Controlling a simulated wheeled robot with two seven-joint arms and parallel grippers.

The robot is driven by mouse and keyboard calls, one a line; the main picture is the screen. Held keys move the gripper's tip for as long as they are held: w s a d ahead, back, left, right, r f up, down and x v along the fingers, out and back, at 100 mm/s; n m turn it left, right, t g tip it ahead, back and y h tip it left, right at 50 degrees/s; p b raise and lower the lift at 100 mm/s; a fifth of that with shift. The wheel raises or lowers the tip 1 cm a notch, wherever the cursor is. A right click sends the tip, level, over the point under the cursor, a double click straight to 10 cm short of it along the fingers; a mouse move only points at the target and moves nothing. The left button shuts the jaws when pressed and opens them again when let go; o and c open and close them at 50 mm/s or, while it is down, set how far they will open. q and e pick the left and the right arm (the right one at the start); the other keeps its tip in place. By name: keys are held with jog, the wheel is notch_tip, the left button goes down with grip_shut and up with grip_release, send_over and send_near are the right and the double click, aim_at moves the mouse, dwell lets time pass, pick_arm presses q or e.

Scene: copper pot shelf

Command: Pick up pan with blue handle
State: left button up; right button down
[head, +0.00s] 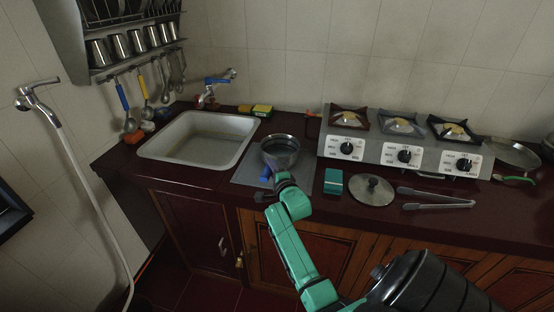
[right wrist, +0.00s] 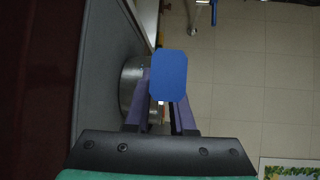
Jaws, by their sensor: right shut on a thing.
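The pan (head: 281,158) is a dark metal vessel over the grey mat (head: 246,172), right of the sink. Its blue handle (head: 266,177) points toward me. My right gripper (head: 273,182), on the green arm, is at the handle. In the right wrist view the blue handle (right wrist: 168,75) stands between the fingers (right wrist: 160,108), which are shut on it. Part of the pan's metal side (right wrist: 132,88) shows left of the fingers. I cannot tell whether the pan rests on the mat or is just above it. My left gripper is not in view.
A sink (head: 152,150) lies to the left. A green box (head: 333,182), a lid (head: 371,191) and tongs (head: 436,199) lie to the right. A stove (head: 403,155) stands behind them. A pan with a green handle (head: 513,154) is at the far right.

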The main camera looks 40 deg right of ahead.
notch_tip(320, 180, up, 10)
jog(key=shift+w+r+b, duration=0.1)
jog(key=shift+b, duration=0.25)
dwell(0.4)
